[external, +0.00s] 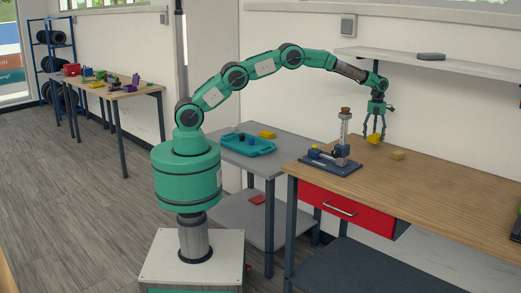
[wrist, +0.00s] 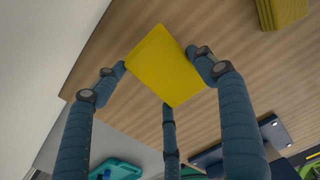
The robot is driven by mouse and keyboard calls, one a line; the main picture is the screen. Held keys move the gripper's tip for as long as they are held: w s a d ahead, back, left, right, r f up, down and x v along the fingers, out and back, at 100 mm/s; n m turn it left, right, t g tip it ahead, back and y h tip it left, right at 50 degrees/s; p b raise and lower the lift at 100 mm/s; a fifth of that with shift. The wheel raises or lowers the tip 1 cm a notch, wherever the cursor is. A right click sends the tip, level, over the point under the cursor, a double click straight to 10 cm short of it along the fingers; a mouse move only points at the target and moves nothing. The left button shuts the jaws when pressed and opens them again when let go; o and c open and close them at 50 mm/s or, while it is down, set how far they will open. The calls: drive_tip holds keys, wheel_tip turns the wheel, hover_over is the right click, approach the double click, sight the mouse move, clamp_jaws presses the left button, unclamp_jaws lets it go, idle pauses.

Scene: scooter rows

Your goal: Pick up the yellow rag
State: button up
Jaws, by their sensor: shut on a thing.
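A smooth, flat yellow piece, which I take as the yellow rag (external: 374,139), is between the fingers of my gripper (external: 375,132) near the back of the wooden table. In the wrist view the rag (wrist: 166,68) sits tilted among the blue-grey fingers (wrist: 165,75), which are closed around its sides. I cannot tell for sure whether its lower edge is clear of the tabletop. A second, paler yellow block (external: 398,155) lies on the table to the right; it looks ribbed in the wrist view (wrist: 284,10).
A metal stand on a blue base (external: 331,161) is left of my gripper on the wooden table (external: 450,188). A wall shelf (external: 455,64) with a dark object (external: 431,56) is above. A teal tray (external: 247,149) and a yellow item (external: 266,134) are on the grey side table.

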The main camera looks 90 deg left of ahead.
sight(288, 142)
drive_tip(key=s+d, duration=0.1)
drive_tip(key=s, duration=0.4)
drive_tip(key=s+d+r+p, duration=0.1)
drive_tip(key=s, duration=0.3)
drive_tip(key=s+d, duration=0.1)
drive_tip(key=s, duration=0.4)
drive_tip(key=shift+s+r+p, duration=0.2)
drive_tip(key=shift+s+p, duration=0.15)
drive_tip(key=shift+p, duration=0.05)
idle(0.5)
